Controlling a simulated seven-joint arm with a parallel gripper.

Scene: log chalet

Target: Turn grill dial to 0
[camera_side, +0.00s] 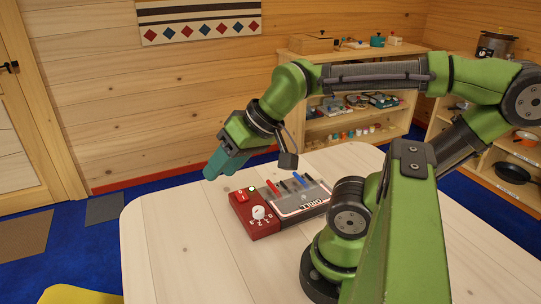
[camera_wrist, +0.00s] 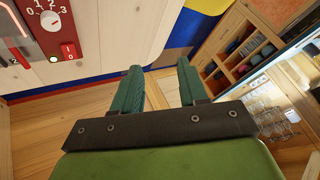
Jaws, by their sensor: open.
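The grill (camera_side: 262,228) is a dark red box with a grey top on the pale wooden table. Its white round dial (camera_side: 258,212) sits at the front left corner, with numbers around it. In the wrist view the dial (camera_wrist: 51,21) is at the top left, with 0, 1, 2 and 3 along its upper edge; which number it points to is not clear. A red switch (camera_wrist: 68,50) and a small lit lamp (camera_wrist: 53,59) are beside it. My gripper (camera_side: 212,172) is open and empty, above and left of the grill, apart from the dial. Its two fingers (camera_wrist: 157,84) are spread.
Several skewer-like pieces with coloured handles (camera_side: 285,186) lie on the grill top. The table (camera_side: 165,250) is clear left of the grill. Shelves (camera_side: 350,120) with several small items stand at the back. A yellow seat (camera_side: 80,295) is at the lower left.

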